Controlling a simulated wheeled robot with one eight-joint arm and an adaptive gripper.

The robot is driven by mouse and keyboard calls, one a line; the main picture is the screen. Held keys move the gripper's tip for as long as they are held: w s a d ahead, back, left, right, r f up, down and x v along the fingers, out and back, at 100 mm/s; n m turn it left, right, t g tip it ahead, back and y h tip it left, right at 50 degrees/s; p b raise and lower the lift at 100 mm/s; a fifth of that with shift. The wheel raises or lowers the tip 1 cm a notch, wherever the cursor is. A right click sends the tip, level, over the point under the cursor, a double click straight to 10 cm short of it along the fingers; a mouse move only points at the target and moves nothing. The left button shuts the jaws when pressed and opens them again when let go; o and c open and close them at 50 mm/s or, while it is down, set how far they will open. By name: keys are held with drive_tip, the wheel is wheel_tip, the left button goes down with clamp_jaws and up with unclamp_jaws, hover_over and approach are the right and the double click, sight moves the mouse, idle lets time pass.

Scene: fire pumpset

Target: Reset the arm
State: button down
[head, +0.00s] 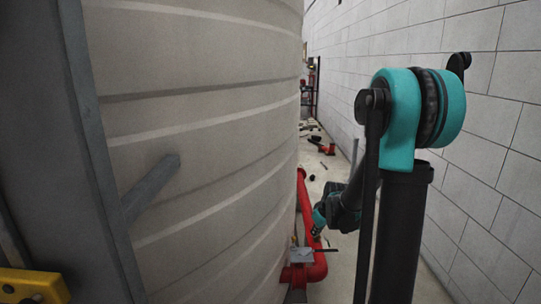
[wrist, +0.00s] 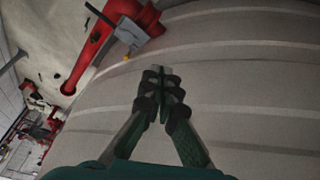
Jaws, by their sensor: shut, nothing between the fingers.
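My gripper (wrist: 162,72) is in the wrist view, its two dark fingers brought together at the tips with nothing between them. The ribbed grey tank wall (wrist: 240,60) lies behind the fingers. In the head view, my teal and black arm (head: 423,115) stands at the right. Its far end reaches down beside the red pipe (head: 312,240), near a grey box (head: 305,262) on the pipe. The fingers are too small to make out in the head view. The red pipe (wrist: 92,50) and grey box (wrist: 131,33) also show at upper left in the wrist view, apart from the fingers.
The large ribbed tank (head: 200,150) fills the left, with a grey post (head: 100,160) before it. A block wall (head: 480,150) closes the right. Red and dark parts (head: 325,148) lie on the floor (head: 342,172) farther back. The passage between tank and wall is narrow.

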drive_tip(key=s+d+m+h, duration=0.1)
drive_tip(key=s+m, duration=0.5)
drive_tip(key=s, duration=1.8)
drive_tip(key=shift+s+d+f+m+g+h, duration=0.15)
drive_tip(key=shift+s+d+m+g+h, duration=0.2)
drive_tip(key=shift+d, duration=0.25)
drive_tip(key=shift+a, duration=0.15)
drive_tip(key=c, duration=2.3)
unclamp_jaws()
